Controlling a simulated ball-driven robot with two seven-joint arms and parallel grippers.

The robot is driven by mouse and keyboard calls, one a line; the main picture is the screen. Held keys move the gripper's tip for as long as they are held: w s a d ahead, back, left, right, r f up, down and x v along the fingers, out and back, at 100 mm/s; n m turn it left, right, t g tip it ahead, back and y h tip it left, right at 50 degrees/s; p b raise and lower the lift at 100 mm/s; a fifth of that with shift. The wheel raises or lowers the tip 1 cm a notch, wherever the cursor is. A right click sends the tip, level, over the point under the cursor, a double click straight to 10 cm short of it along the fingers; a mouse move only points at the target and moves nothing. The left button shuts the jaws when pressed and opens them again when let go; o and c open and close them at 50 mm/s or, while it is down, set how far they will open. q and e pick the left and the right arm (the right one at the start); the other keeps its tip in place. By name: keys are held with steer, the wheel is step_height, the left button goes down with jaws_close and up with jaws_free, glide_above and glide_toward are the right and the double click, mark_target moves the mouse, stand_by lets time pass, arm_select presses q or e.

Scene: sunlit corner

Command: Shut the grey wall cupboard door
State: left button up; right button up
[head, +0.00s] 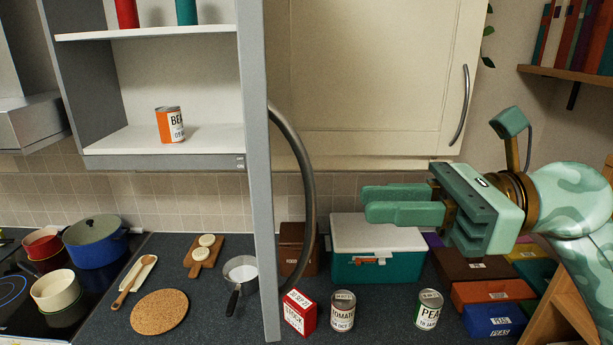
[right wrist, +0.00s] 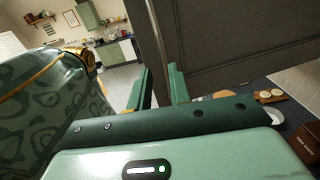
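The grey wall cupboard (head: 165,162) is open at the upper left, with its shelves showing. Its grey door (head: 257,170) stands swung out toward me, nearly edge-on. The door's curved dark handle (head: 305,165) bows out on the right side. In the right wrist view the door (right wrist: 230,50) is a dark panel, with the handle (right wrist: 157,35) beyond my fingertips. My right gripper (head: 366,203) is to the right of the handle, apart from it, fingers pointing left. Its fingers (right wrist: 160,70) are parted with nothing between them. My left gripper is out of view.
An orange-labelled can (head: 171,125) stands on the cupboard's lower shelf. A cream cupboard (head: 370,75) is shut to the right.

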steer(key=p, duration=0.3)
glide_above(307, 259)
steer(key=w+d, duration=0.1)
steer(key=d, duration=0.1)
steer(key=shift+s+a, duration=0.2)
steer(key=shift+a, duration=0.9)
steer(key=shift+w+d, duration=0.1)
steer(key=c, duration=0.3)
jaws_close()
